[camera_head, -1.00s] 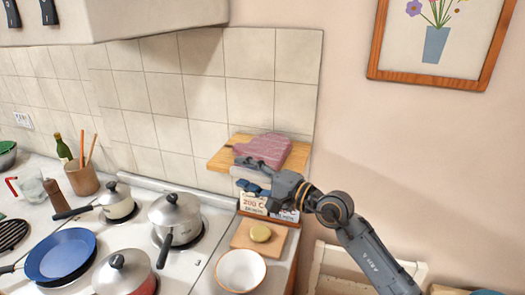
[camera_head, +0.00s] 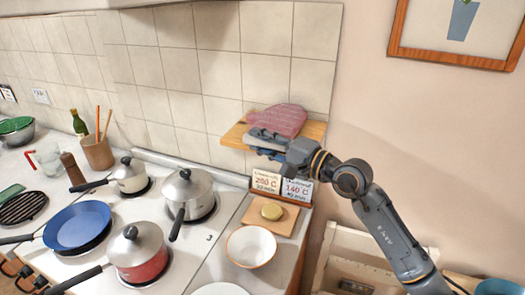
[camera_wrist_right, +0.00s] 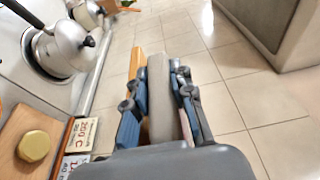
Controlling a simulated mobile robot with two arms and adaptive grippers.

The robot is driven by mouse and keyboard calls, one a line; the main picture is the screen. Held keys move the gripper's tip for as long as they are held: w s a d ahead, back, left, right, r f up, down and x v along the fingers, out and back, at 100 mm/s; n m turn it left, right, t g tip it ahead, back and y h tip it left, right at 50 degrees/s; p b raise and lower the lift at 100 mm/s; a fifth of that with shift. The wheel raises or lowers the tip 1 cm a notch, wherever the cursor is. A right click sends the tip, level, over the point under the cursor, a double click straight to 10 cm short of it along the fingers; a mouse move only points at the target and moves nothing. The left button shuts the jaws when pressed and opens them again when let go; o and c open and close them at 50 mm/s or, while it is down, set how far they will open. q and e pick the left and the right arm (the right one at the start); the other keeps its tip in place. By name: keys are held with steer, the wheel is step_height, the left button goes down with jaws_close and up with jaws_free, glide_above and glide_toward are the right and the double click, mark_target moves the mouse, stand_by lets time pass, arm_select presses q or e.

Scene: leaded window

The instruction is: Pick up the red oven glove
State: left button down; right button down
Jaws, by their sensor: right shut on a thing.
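The red oven glove (camera_head: 280,119), a dull pinkish red with a quilted look, lies on a small wooden shelf (camera_head: 315,132) on the wall. My right gripper (camera_head: 262,145) is at the front of the shelf, just below and in front of the glove. In the right wrist view its blue-padded fingers (camera_wrist_right: 158,105) are shut on a flat grey thing (camera_wrist_right: 160,85), which I cannot identify. The glove does not show between the fingers. The wooden shelf's edge (camera_wrist_right: 135,65) shows beside them. My left gripper is not in view.
Below the shelf are two lettered cards (camera_head: 282,186), a board with a round yellowish thing (camera_head: 271,211) and a white bowl (camera_head: 251,246). The hob to the left holds several pans, including a lidded grey pot (camera_head: 187,194).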

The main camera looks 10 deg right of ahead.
steer(key=s+a+r+b, duration=0.5)
steer(key=s+a+r, duration=0.4)
steer(key=a+r, duration=0.1)
steer(key=shift+a+r, duration=0.4)
steer(key=shift+a, duration=0.05)
steer(key=c, duration=1.8)
jaws_free()
jaws_close()
steer(key=shift+f, duration=0.1)
